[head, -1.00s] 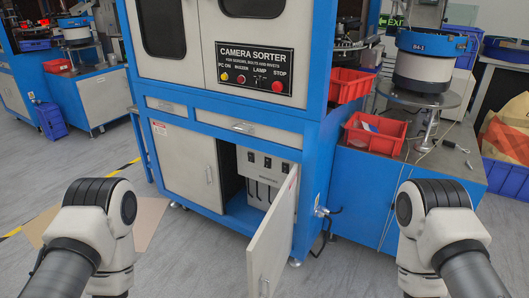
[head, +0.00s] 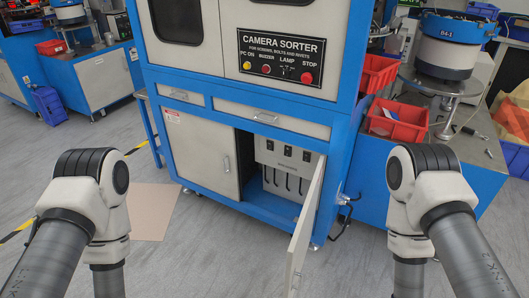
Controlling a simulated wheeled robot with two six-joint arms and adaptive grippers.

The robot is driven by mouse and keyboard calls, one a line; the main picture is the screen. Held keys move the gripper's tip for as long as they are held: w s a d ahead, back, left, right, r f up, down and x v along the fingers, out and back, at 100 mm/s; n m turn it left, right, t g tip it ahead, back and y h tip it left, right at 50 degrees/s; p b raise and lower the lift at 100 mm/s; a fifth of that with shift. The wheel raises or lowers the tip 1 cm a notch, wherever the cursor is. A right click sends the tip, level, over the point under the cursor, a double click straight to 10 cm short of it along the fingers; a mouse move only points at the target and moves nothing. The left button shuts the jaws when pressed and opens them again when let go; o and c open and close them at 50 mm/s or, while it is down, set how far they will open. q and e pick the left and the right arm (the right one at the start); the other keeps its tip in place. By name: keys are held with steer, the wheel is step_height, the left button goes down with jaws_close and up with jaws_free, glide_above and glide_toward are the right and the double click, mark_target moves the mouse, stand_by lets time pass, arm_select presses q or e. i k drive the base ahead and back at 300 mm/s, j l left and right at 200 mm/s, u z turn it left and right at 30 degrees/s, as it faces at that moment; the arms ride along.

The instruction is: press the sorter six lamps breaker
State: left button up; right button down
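The camera sorter (head: 190,106) is a blue and off-white cabinet in the middle of the head view. Its lower right door (head: 306,228) stands open. Inside is a grey box (head: 275,158) with several small black switches (head: 289,151) in a row and dark cables below; their lettering is too small to read. The upper panel (head: 281,57) reads CAMERA SORTER, with PC ON, BUZZER, LAMP and STOP controls. My arms show at the lower left and lower right, in front of the cabinet. Both grippers are outside the picture.
Red bins (head: 397,121) stand on a blue side bench right of the cabinet, near a feeder bowl (head: 446,50). A cable (head: 345,215) hangs at the cabinet's right side. Grey floor (head: 215,258) lies clear in front, with a tan mat (head: 151,211) at left.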

mark_target(288, 149)
steer(key=i+j, duration=1.45)
steer(key=j+u, duration=0.05)
